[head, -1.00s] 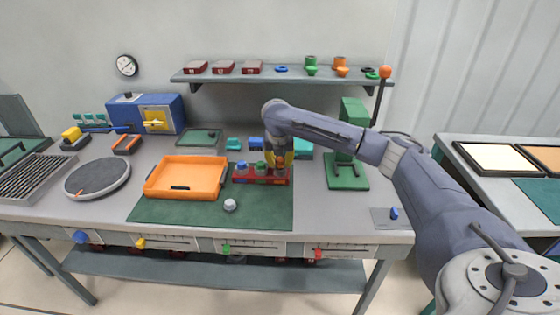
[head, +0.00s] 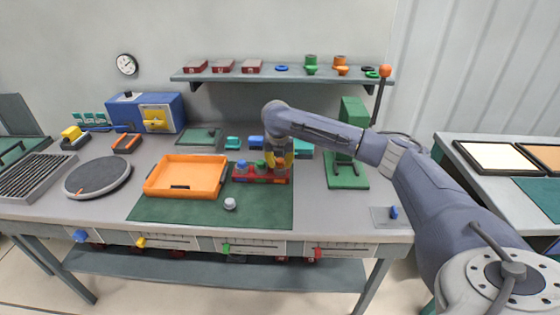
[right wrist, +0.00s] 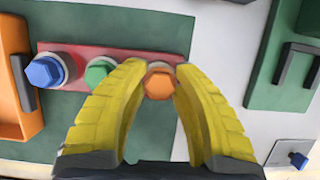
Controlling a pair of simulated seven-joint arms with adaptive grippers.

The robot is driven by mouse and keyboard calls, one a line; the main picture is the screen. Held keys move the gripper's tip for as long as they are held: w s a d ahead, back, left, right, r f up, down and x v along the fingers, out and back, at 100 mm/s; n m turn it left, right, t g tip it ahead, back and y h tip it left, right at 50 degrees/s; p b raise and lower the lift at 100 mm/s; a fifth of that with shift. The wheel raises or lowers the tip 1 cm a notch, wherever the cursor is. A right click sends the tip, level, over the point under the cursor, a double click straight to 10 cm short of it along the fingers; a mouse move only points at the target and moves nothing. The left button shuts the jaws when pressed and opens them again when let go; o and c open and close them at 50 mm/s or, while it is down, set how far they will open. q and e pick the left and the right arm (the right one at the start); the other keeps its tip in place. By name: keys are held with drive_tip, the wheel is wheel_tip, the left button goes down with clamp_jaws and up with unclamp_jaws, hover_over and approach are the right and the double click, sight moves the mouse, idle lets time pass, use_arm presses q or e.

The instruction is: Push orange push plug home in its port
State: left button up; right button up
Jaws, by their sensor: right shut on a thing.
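The orange push plug (right wrist: 160,82) has a hexagonal head and shows in the right wrist view at the right end of the red port block (right wrist: 75,52). My right gripper (right wrist: 160,75) has its yellow fingertips shut on the plug's two sides. In the head view the right gripper (head: 279,162) points down over the right end of the red block (head: 262,180). The fingers hide most of the plug there, and its depth in the port cannot be told. My left gripper is not in view.
A blue plug (right wrist: 45,71) and a green plug (right wrist: 98,71) sit in the same block, left of the gripper. An orange tray (head: 186,177) stands to the left. A grey knob (head: 230,204) is on the green mat in front. A green press (head: 347,172) stands to the right.

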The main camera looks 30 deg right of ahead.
drive_tip(key=shift+f, duration=0.35)
idle(0.3)
drive_tip(key=o, duration=1)
drive_tip(key=shift+r, duration=0.1)
